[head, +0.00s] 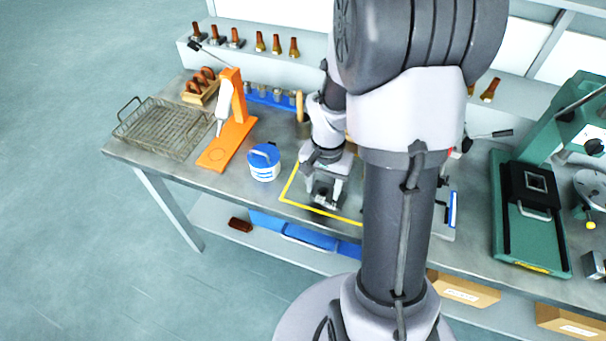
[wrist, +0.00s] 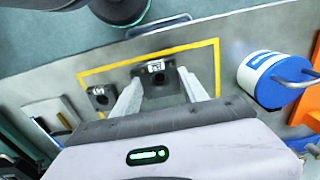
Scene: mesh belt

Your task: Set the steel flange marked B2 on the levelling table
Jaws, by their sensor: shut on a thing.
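My gripper (wrist: 161,76) is shut on a dark steel flange (wrist: 157,88) with a central hole and a small white label. I cannot read the label surely. In the head view my gripper (head: 325,192) is low over the bench inside the yellow outline, with the held flange (head: 324,203) between its fingers. I cannot tell whether it touches the bench. A second dark flange (wrist: 102,97), also labelled, stands left of it in the wrist view. My arm hides part of the bench. I cannot tell for sure which fixture is the levelling table.
A blue-lidded tub (head: 263,162) stands beside the yellow outline (head: 291,183). An orange stand (head: 231,130) and a wire basket (head: 163,128) are farther left. A green machine (head: 515,225) stands on the right. A pale fixture with a blue strip (head: 452,208) is partly behind my arm.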

